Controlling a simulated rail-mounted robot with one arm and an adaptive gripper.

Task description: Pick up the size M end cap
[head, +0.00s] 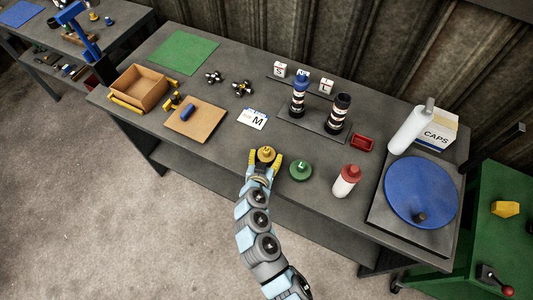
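The size M end cap (265,153) is a round orange-gold cap near the front edge of the grey workbench, with a small letter on top that looks like an M. My gripper (266,158) reaches in from the front, its yellow fingers spread on the left and right sides of the cap. The fingers look open, with slight gaps to the cap; contact is too small to tell. A green end cap (300,170) marked L sits just to the right, apart from the gripper.
A white bottle with a red top (345,182) stands right of the green cap. Behind are a card marked M (253,119), a rack with dark cylinders (314,126) and a red tray (362,143). A blue turntable (420,188) is at right, a wooden box (139,88) at left.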

